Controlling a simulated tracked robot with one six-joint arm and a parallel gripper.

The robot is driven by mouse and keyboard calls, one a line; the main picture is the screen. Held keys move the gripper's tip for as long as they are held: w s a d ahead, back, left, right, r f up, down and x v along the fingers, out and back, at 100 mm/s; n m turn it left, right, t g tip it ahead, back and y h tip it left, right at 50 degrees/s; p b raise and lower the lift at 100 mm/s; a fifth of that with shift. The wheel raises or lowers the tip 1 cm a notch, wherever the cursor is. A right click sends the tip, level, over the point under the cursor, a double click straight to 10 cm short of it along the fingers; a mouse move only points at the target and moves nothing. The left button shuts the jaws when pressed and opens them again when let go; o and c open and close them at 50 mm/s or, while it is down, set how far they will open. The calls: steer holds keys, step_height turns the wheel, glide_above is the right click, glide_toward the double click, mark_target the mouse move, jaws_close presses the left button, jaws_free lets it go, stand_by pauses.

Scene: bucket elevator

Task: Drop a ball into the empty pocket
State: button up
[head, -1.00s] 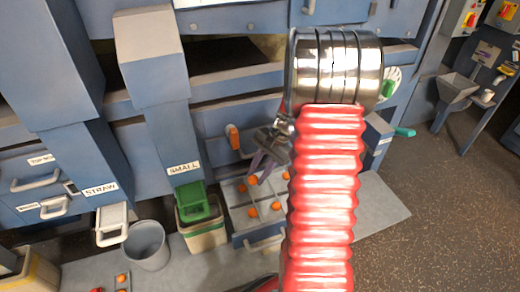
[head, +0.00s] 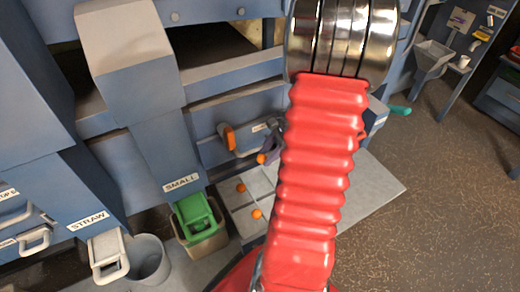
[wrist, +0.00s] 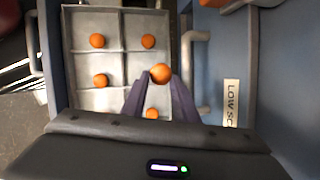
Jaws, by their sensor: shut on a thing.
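My gripper (wrist: 160,83) has two purple fingers shut on an orange ball (wrist: 160,73), held between the tips. In the head view the held ball (head: 262,158) shows beside the red arm, above the grey divided tray (head: 240,204). In the wrist view the tray (wrist: 84,18) has loose-looking orange balls in it: upper left (wrist: 97,41), upper right (wrist: 148,41), middle left (wrist: 100,80) and lower right (wrist: 152,113). The held ball appears over the right edge of the middle right pocket, where I see no other ball. The lower pockets are partly hidden by my gripper.
A pale handle (wrist: 194,62) stands right of the tray in the wrist view. In the head view, an orange-ended handle (head: 229,137) is on the blue machine behind. Open floor lies right.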

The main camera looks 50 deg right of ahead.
steer(key=shift+d, duration=0.1)
steer(key=shift+f, duration=0.1)
stand_by(0.3)
steer(key=shift+f, duration=2.95)
steer(key=o, duration=1.1)
steer(key=v, duration=1.3)
steer(key=shift+s+r, duration=0.2)
steer(key=shift+r, duration=0.15)
